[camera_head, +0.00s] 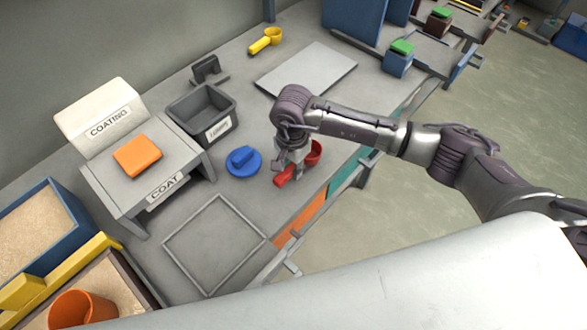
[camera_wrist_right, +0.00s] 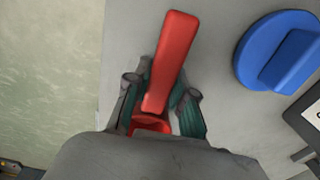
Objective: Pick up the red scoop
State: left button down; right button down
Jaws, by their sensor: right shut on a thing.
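The red scoop (camera_head: 314,152) is on the grey bench near its front edge, with its handle pointing to the lower left and its cup to the right. My right gripper (camera_head: 291,168) reaches down over it and is shut on the scoop. In the right wrist view the red handle (camera_wrist_right: 172,62) runs between the two fingers of the gripper (camera_wrist_right: 160,108), and part of the red cup shows below. I cannot tell whether the scoop is touching the bench. My left gripper is not in view.
A blue lidded disc (camera_head: 243,161) lies just left of the scoop. A dark grey bin (camera_head: 203,112), the coating stand with an orange block (camera_head: 137,155), and a yellow scoop (camera_head: 265,41) are further off. A flat grey plate (camera_head: 306,70) lies behind my arm. An empty square frame (camera_head: 214,245) is nearer.

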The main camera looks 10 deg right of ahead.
jog(key=r, duration=0.1)
jog(key=d+r, duration=0.1)
jog(key=shift+r+b, duration=0.4)
jog(key=s+d+r+b, duration=0.2)
jog(key=s+d+r, duration=0.2)
jog(key=d, duration=0.6)
jog(key=shift+r, duration=1.3)
jog(key=shift+s, duration=0.1)
